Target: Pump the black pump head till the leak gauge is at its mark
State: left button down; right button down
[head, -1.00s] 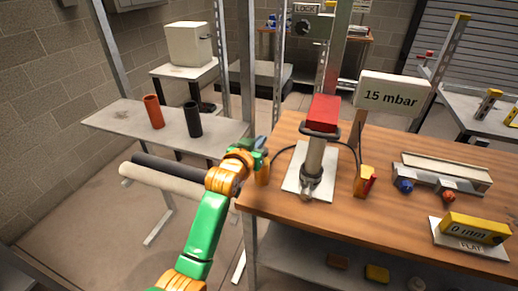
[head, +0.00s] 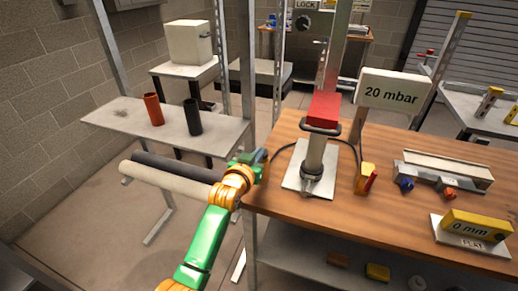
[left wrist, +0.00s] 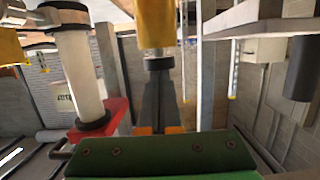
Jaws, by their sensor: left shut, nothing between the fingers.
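The leak gauge (head: 391,92) is a white sign on a post at the back of the wooden bench and reads 20 mbar; no mark shows on it. My left gripper (head: 263,156) is shut and empty. My right gripper is not in view.
A white cylinder with a red block (head: 324,107) and black handle stands on a white plate right of my gripper. A grey shelf (head: 170,126) holds red and black tubes.

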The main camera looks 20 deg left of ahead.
pick_arm(q)
jog(key=shift+f, duration=0.1)
notch_tip(320, 180, up, 5)
jog(key=p, duration=0.6)
jog(key=b+v, duration=0.2)
jog(key=v, duration=0.8)
jog(key=shift+f, duration=0.4)
